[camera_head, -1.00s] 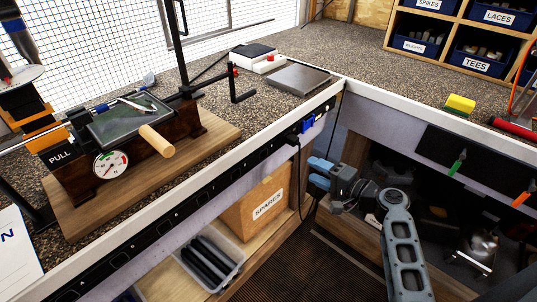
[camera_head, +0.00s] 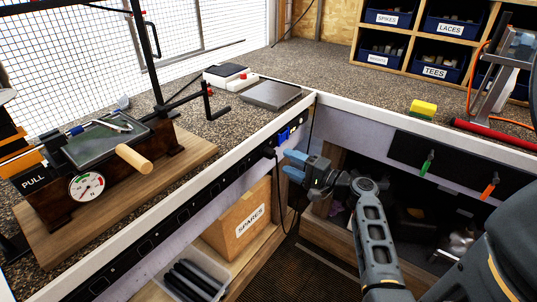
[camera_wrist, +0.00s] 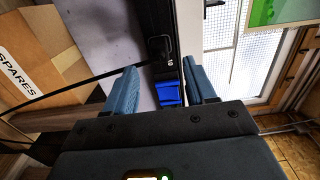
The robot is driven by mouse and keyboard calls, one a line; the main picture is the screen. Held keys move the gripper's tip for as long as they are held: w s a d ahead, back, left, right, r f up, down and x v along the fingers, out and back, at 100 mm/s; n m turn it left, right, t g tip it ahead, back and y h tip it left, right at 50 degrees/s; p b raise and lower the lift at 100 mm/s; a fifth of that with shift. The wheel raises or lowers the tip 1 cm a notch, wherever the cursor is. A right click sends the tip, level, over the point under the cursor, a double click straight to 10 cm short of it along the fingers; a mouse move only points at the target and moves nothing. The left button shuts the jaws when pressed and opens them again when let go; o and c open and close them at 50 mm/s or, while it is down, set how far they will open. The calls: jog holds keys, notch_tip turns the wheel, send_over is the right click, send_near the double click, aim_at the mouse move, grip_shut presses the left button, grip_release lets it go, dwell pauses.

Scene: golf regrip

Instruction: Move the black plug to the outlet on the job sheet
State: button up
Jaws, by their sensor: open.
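The black plug (camera_head: 268,153) sits in the dark outlet strip (camera_head: 206,193) along the bench's front face, near the inner corner. A black cable hangs from it. In the wrist view the black plug (camera_wrist: 158,48) shows ahead of the fingers with its cable running left. A blue piece (camera_head: 284,136) is on the strip just right of the plug; in the wrist view it (camera_wrist: 170,92) lies between the fingers. My gripper (camera_head: 291,164) is open and empty, in front of the strip and just right of the plug. The job sheet cannot be made out.
A wooden SPARES box (camera_head: 245,229) and a clear bin of black grips (camera_head: 193,274) stand on the shelf below. The white bench edge (camera_head: 232,142) runs above the strip. A regripping stand (camera_head: 110,170) and a grey plate (camera_head: 270,95) occupy the benchtop.

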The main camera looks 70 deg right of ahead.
aim_at(274, 153)
jog(key=shift+b+x, duration=0.7)
jog(key=shift+x, duration=2.7)
jog(key=shift+b, duration=0.35)
grip_shut()
jog(key=shift+s, duration=0.1)
jog(key=shift+v, duration=2.9)
